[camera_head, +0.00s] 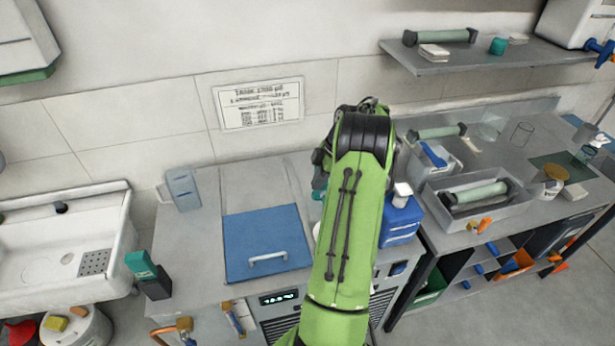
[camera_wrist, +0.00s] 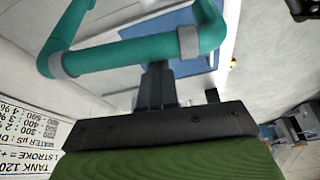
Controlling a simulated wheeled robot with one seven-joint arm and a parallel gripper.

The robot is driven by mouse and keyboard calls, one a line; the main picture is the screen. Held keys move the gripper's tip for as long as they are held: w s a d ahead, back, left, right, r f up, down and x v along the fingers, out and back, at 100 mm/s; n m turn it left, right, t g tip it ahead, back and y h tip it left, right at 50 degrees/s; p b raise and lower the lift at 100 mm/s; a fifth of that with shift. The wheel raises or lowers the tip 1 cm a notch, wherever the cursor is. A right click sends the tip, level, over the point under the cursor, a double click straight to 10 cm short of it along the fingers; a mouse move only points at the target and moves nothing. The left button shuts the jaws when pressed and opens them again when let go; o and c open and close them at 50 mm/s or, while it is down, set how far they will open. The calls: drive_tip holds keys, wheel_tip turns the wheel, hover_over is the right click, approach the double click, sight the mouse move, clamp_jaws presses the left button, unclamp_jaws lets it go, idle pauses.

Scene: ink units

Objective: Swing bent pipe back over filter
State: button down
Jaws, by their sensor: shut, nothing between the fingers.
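The bent pipe (camera_wrist: 125,55) is teal with grey collars and crosses the top of the wrist view in a U shape. A small teal part (camera_head: 319,183), perhaps the same pipe, shows beside my arm in the head view. My gripper (camera_wrist: 157,70) is shut and empty, its fingers at the lower edge of the pipe's straight run. I cannot tell whether they touch it. In the head view my green arm hides my gripper and most of the pipe. I cannot make out the filter under the pipe; that spot is behind my arm.
A blue lid (camera_head: 266,240) with a white handle lies on the counter left of my arm. A blue container (camera_head: 400,220) is right of my arm. A grey tray (camera_head: 462,217) holds a green cylinder with dark ends (camera_head: 480,193).

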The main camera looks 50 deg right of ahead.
drive_tip(key=shift+s+d+n, duration=0.3)
drive_tip(key=shift+s, duration=0.05)
drive_tip(key=shift+s+d+p, duration=0.45)
drive_tip(key=shift+s, duration=0.15)
drive_tip(key=shift+s+d, duration=0.1)
